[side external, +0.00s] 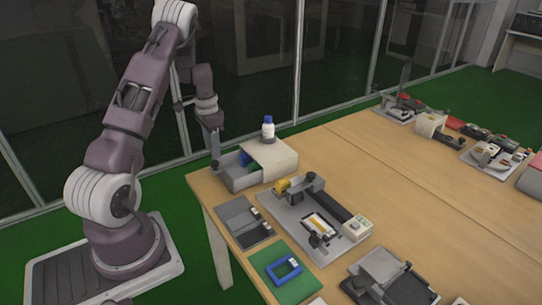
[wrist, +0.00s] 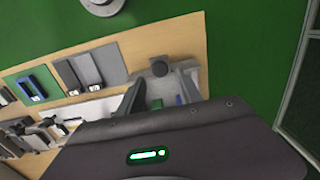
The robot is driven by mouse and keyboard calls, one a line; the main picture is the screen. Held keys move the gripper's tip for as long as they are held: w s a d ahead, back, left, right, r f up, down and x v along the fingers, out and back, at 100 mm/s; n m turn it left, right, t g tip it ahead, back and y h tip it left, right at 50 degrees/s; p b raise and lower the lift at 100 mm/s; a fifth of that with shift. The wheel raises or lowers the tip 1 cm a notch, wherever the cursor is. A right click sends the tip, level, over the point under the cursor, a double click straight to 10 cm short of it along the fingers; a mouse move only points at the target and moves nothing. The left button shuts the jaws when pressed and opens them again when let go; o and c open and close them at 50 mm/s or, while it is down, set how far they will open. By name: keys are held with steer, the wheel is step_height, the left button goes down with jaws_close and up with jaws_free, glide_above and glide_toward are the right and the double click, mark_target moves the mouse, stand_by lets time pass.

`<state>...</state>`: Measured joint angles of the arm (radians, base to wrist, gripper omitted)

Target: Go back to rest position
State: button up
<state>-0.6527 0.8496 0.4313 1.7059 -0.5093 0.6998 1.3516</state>
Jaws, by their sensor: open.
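My gripper (side external: 213,152) hangs fingers-down at the left front end of an open drawer (side external: 236,178), close to its front. In the wrist view my gripper (wrist: 159,78) has its fingers apart. The drawer is pulled out of a white box (side external: 272,158) and holds blue and green items. In the wrist view the gripper's body hides much of the box.
A white bottle with a blue cap (side external: 268,128) stands on the box. A grey device tray (side external: 290,212), a grey panel (side external: 243,222) and a green mat with a blue frame (side external: 284,270) lie nearby. More equipment stands at the far right. The table's left edge is close to my arm.

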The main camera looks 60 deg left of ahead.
steer(key=w+d+r+t, duration=0.2)
steer(key=w+d+r, duration=0.2)
steer(key=d+r, duration=1.2)
steer(key=s+d+r+t, duration=0.1)
steer(key=s+d+r, duration=0.25)
steer(key=d, duration=0.25)
steer(key=s+d+r+t, duration=0.1)
steer(key=s+d+r, duration=0.1)
steer(key=d+r, duration=0.3)
steer(key=s+d+t, duration=0.1)
steer(key=s+d, duration=0.9)
steer(key=s, duration=0.4)
steer(key=shift+d+f+t, duration=0.15)
steer(key=shift+d+t, duration=0.15)
steer(key=shift+d, duration=0.05)
